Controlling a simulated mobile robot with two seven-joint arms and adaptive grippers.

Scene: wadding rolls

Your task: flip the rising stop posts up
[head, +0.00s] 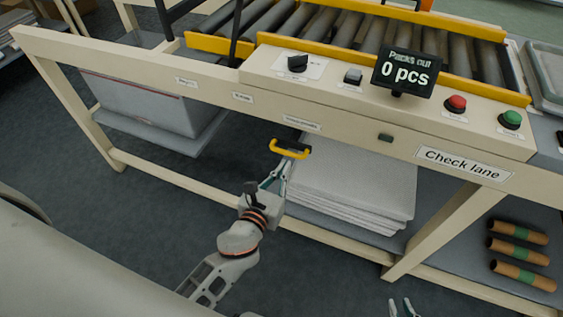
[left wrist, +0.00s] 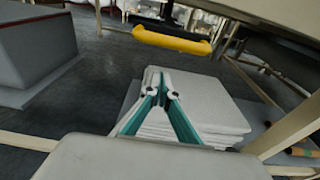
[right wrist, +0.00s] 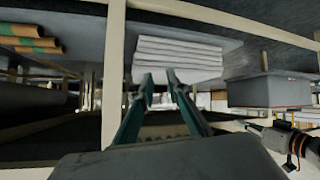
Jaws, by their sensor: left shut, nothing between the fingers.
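A yellow U-shaped handle (head: 290,148) hangs under the front beam of the check lane. It also shows in the left wrist view (left wrist: 172,40). My left gripper (head: 286,165) is just below the handle, fingers shut with nothing between them; I cannot tell whether it touches the handle. A dark upright (head: 236,35) stands at the left part of the roller conveyor (head: 345,28); I cannot tell whether it is a stop post. No stop post is clearly recognisable. My right gripper (head: 401,308) is low at the bottom edge, open and empty, also in the right wrist view (right wrist: 160,78).
The front panel carries a black knob (head: 297,63), a red button (head: 455,103), a green button (head: 511,118) and a display (head: 405,72) reading 0 pcs. White sheets (head: 350,185) lie on the lower shelf, with brown rolls (head: 520,253) to the right. A grey bin (head: 150,100) stands left.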

